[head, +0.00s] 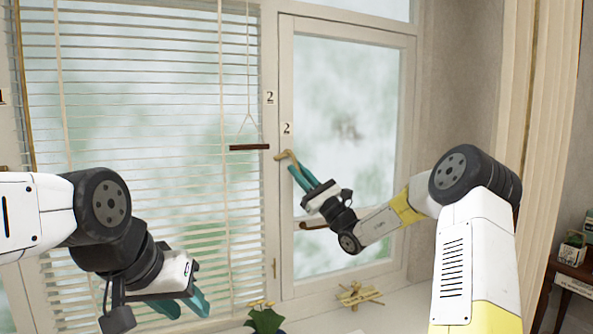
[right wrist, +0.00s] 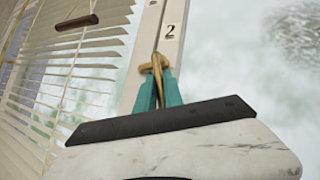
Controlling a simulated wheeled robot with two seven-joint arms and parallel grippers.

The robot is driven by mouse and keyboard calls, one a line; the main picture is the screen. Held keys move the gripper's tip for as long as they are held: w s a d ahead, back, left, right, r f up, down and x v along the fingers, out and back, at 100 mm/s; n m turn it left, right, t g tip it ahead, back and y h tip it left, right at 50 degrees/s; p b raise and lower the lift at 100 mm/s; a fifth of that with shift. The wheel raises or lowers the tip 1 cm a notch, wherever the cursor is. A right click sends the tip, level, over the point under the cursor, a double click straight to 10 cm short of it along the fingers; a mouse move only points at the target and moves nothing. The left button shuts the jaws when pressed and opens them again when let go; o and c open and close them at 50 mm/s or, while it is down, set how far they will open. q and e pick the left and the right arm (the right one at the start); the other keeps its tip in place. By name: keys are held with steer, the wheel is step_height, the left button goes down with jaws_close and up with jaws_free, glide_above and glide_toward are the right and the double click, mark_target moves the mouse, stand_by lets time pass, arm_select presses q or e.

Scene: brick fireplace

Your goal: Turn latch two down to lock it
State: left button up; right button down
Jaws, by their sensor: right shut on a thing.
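Latch two is a brass handle (head: 284,155) on the left side of the right window's frame, just below a "2" label (head: 286,129). My right gripper (head: 297,171) has its teal fingers at the latch. In the right wrist view the fingers (right wrist: 159,90) are shut on the brass latch (right wrist: 155,64), whose curved end shows above them. The latch's lower part is hidden between the fingers. My left gripper (head: 188,304) hangs at the lower left, away from the window latch, with its teal fingers apart and nothing seen between them.
White blinds (head: 140,140) cover the left window, with a brown bar (head: 249,147) hanging near the latch. A second brown bar (head: 314,226) is on the right window. A brass piece (head: 358,295) lies on the sill, and a green plant (head: 265,321) stands at the bottom. A side table (head: 572,272) is at the right.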

steer(key=shift+s+a+f+m+t+h, duration=0.1)
steer(key=shift+a+m+t+h, duration=0.2)
steer(key=shift+m+t+h, duration=0.95)
steer(key=shift+s+a+f+m+t+h, duration=0.1)
steer(key=shift+a+m+t+h, duration=0.45)
steer(key=shift+m, duration=1.15)
steer(key=shift+s+a+f+m+t+h, duration=0.1)
steer(key=shift+m+t+h, duration=1)
steer(key=shift+m+t, duration=0.3)
steer(key=shift+m, duration=0.25)
steer(key=c, duration=1.5)
jaws_free()
steer(key=shift+r, duration=0.1)
steer(key=v, duration=0.7)
steer(key=shift+s+d+f, duration=0.15)
steer(key=shift+s+f, duration=0.1)
steer(key=shift+f, duration=0.05)
